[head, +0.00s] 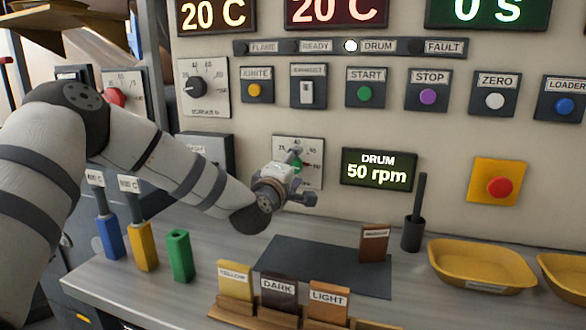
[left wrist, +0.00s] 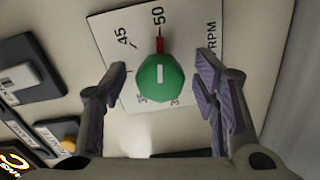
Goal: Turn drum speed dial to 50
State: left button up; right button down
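The drum speed dial (left wrist: 160,82) is a green knob with a red pointer on a white RPM plate (left wrist: 205,30). In the left wrist view its pointer lines up with the 50 mark. In the head view the dial (head: 295,159) is partly hidden behind my left gripper (head: 303,181). The drum display (head: 379,171) reads 50 rpm. In the left wrist view my left gripper (left wrist: 160,66) is open, with one finger on each side of the dial and a visible gap to it. My right gripper is not in view.
A dial with a black knob (head: 195,86) sits above left. Start (head: 364,93), stop (head: 428,97) and zero (head: 494,101) buttons line the panel. A red button (head: 499,186) is at right. Below, the counter holds a dark mat (head: 320,266), labelled blocks and yellow trays (head: 482,264).

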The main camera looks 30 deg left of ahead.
pick_arm(q)
jog(key=v, duration=1.2)
